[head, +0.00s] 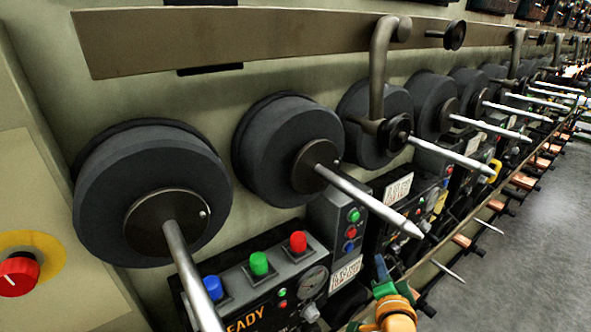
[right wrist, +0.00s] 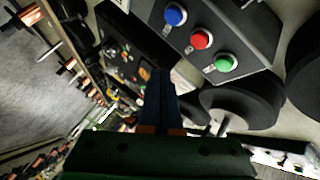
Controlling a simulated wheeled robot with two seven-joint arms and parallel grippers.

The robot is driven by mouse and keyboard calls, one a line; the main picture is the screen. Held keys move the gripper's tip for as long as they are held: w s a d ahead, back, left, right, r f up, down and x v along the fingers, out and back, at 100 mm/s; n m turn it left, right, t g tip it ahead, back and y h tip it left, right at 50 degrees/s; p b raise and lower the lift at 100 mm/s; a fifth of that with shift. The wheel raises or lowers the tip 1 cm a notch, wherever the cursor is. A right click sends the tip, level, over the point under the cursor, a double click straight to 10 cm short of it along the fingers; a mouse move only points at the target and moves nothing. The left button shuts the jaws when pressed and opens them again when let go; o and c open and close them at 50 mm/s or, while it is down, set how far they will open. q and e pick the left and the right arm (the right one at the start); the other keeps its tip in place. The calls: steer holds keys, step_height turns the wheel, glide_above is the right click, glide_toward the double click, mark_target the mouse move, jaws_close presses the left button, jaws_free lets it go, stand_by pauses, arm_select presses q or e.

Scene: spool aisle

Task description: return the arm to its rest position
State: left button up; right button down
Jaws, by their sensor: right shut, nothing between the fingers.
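My right gripper (head: 381,268) shows at the bottom of the head view, right of centre. Its dark blue fingers point up, and its orange and green wrist is cut off by the lower edge. In the right wrist view the fingers (right wrist: 158,100) lie together, shut and empty. The gripper is in front of the machine's lower panels, and I see no contact with anything. My left gripper is in neither view.
A row of dark spools (head: 155,190) with long pale spindles (head: 370,203) sticks out from the wall. A button panel (head: 235,285) and a grey button box (head: 333,212) sit below. A red knob (head: 17,275) is at far left. Grey floor (head: 530,260) is open at right.

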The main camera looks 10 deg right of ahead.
steer(key=s+a+f+n+g+y, duration=0.2)
steer(key=s+a+f+n, duration=0.15)
steer(key=f, duration=0.55)
steer(key=s+a+f+n+g+y, duration=0.1)
steer(key=s+a+f+n+g, duration=0.2)
steer(key=f, duration=0.6)
steer(key=s+a+f+n+g+y, duration=0.2)
steer(key=s+a+f+n, duration=0.2)
steer(key=f, duration=0.5)
steer(key=s+f+n+g, duration=0.2)
steer(key=s+f, duration=0.2)
steer(key=s, duration=0.4)
steer(key=s+f+n+g, duration=0.2)
steer(key=s+f+n, duration=0.1)
steer(key=s, duration=0.6)
steer(key=s+f+n+g, duration=0.2)
steer(key=s+f, duration=0.2)
steer(key=s, duration=0.4)
steer(key=shift+s+d+f+n, duration=0.2)
steer(key=shift+s+f+n, duration=0.15)
